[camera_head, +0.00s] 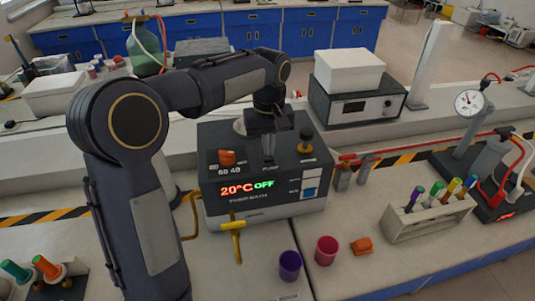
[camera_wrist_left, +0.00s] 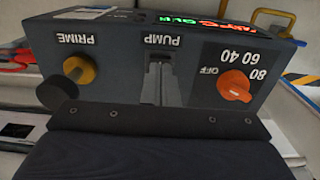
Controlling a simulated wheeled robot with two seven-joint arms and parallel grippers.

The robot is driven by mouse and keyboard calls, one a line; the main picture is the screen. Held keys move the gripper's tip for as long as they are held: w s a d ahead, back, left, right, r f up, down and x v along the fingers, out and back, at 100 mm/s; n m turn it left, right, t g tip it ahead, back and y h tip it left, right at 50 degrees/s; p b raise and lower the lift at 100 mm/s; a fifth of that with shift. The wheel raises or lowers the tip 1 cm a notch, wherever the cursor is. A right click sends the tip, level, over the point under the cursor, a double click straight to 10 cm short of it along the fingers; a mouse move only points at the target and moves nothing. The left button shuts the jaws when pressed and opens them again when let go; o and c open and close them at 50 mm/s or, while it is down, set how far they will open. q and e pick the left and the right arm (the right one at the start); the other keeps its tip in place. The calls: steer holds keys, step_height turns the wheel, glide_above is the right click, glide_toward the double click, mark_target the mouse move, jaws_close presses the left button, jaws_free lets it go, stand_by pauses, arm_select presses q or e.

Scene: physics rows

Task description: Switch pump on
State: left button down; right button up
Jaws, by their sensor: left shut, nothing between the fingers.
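The dark pump-bath unit (camera_head: 262,196) stands on the bench in the head view. Its display (camera_head: 247,187) reads 20°C in red and OFF in green. The PUMP label (camera_wrist_left: 163,41) shows upside down in the left wrist view. My left gripper (camera_head: 268,148) is shut and empty over the unit's top, right at the PUMP label. Its narrow fingers (camera_wrist_left: 160,84) point at that spot and hide any pump switch; I cannot tell whether they touch it. An orange dial (camera_wrist_left: 235,86) and a yellow PRIME knob (camera_wrist_left: 79,70) flank the fingers. My right gripper is out of view.
A purple cup (camera_head: 289,266), a pink cup (camera_head: 326,251) and an orange block (camera_head: 361,246) stand in front. A yellow tap (camera_head: 233,226) projects from the unit's front. A tube rack (camera_head: 430,218) and a gauge (camera_head: 468,102) are to the right.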

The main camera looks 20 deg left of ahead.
mark_target(268, 159)
arm_select(q)
steer(key=shift+f+b, duration=0.6)
steer(key=shift+f, duration=0.35)
stand_by(1.0)
steer(key=shift+r, duration=0.1)
step_height(268, 159, up, 7)
steer(key=p, duration=0.6)
steer(key=shift+p, duration=0.4)
steer(key=s+r+m+t+h+b, duration=0.1)
steer(key=s+r+m+t+h, duration=0.15)
steer(key=s, duration=1.15)
steer(key=s+d+f+m+t, duration=0.1)
steer(key=s+f, duration=0.2)
steer(key=s, duration=0.3)
steer(key=s+d+f+m+t+h, duration=0.1)
steer(key=s+d+f+m+t, duration=0.1)
steer(key=s+f, duration=0.2)
steer(key=shift+s+d+b, duration=0.15)
steer(key=shift+s+b, duration=0.2)
steer(key=shift+s, duration=0.7)
